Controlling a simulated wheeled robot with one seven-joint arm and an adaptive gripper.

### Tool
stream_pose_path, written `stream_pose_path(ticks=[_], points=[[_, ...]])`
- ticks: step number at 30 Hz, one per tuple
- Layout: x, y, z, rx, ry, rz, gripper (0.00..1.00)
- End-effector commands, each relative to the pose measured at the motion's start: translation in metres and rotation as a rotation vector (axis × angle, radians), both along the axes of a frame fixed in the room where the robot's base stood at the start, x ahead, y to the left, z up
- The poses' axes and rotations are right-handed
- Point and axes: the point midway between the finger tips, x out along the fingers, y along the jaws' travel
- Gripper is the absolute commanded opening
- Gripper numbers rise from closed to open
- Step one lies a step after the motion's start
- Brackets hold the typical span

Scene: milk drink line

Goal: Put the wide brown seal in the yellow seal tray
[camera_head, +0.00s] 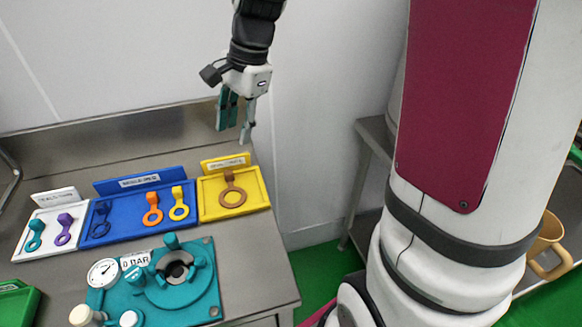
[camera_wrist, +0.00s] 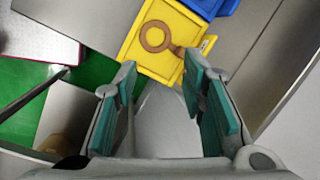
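The wide brown seal (camera_head: 232,196) lies flat inside the yellow seal tray (camera_head: 263,200), its ring toward the front and its tab toward the tray's label. In the wrist view the brown seal (camera_wrist: 154,37) also lies in the yellow tray (camera_wrist: 127,52), beyond the fingertips. My gripper (camera_head: 234,130) is raised above and behind the yellow tray, apart from the seal. In the wrist view its teal-padded fingers (camera_wrist: 160,80) are spread with nothing between them.
Left of the yellow tray are a blue tray (camera_head: 122,221) with orange, yellow and blue seals, and a white tray (camera_head: 46,255) with teal and purple seals. A teal pressure fixture (camera_head: 207,303) with a gauge stands in front. The bench ends right of the yellow tray.

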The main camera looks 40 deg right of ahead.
Motion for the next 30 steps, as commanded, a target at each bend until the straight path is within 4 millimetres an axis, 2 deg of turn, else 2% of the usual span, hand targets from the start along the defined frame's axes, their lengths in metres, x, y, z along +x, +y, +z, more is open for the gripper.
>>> stream_pose_path(ticks=[1,3,9,15,18,24,30], points=[[-0.019,0.006,0.014,-0.044,-0.035,0.097,0.38],[-0.044,0.011,0.028,-0.1,-0.075,0.233,0.38],[-0.116,0.019,0.054,-0.257,-0.177,0.616,0.38],[-0.182,0.019,0.06,-0.398,-0.261,0.972,0.38],[-0.206,0.017,0.058,-0.451,-0.289,1.111,0.38],[-0.229,0.014,0.052,-0.508,-0.316,1.257,0.38],[-0.231,0.013,0.052,-0.513,-0.318,1.274,0.38]])
